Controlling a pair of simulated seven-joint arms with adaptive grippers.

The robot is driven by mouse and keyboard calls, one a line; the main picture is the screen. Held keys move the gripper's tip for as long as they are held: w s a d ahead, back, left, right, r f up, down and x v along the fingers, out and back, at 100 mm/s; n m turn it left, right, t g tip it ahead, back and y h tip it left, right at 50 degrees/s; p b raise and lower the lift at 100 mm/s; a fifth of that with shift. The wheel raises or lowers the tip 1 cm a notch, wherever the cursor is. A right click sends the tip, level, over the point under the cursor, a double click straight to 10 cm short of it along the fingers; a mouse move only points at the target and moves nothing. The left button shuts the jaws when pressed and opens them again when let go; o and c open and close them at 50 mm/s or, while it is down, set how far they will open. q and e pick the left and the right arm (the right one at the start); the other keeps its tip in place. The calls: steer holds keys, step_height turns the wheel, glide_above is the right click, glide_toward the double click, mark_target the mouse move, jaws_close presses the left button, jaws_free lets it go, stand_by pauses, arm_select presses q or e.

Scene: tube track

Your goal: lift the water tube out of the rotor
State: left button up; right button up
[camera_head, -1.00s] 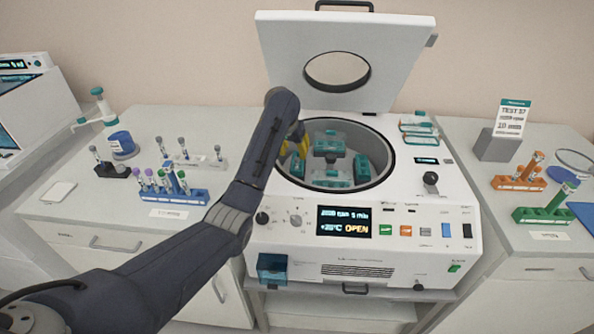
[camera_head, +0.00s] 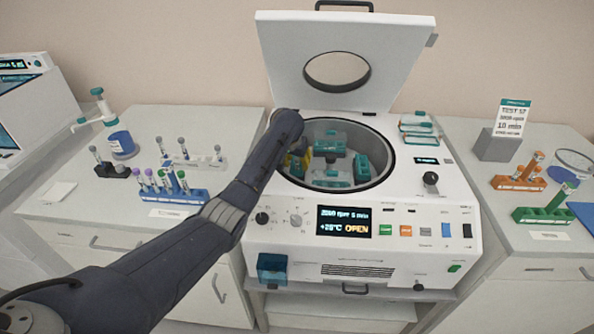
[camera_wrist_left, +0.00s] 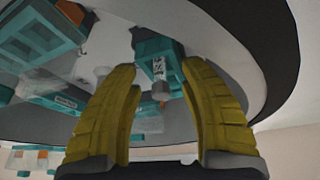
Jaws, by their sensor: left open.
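The rotor with teal buckets (camera_head: 331,144) sits inside the open centrifuge bowl. My left gripper (camera_wrist_left: 161,72) is inside the bowl at its left side; in the head view only a little yellow shows past my arm. Its two yellow fingers are open. In the left wrist view, a teal bucket (camera_wrist_left: 148,46) with a black-and-white label lies beyond and between the fingertips. A grey-white round end (camera_wrist_left: 160,91), perhaps a tube cap, shows in the gap, with no visible finger contact. I cannot tell for certain which piece is the water tube. My right gripper is not in view.
The centrifuge (camera_head: 400,262) has its lid (camera_head: 275,60) raised. The bowl wall (camera_wrist_left: 232,50) curves close beside the fingers. A blue tube rack (camera_head: 190,193) stands on the left bench. Orange (camera_head: 517,184) and green (camera_head: 545,215) racks stand on the right bench.

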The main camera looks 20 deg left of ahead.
arm_select(q)
steer(key=shift+w+f, duration=0.1)
steer(key=shift+f, duration=0.1)
jaws_close()
stand_by(0.3)
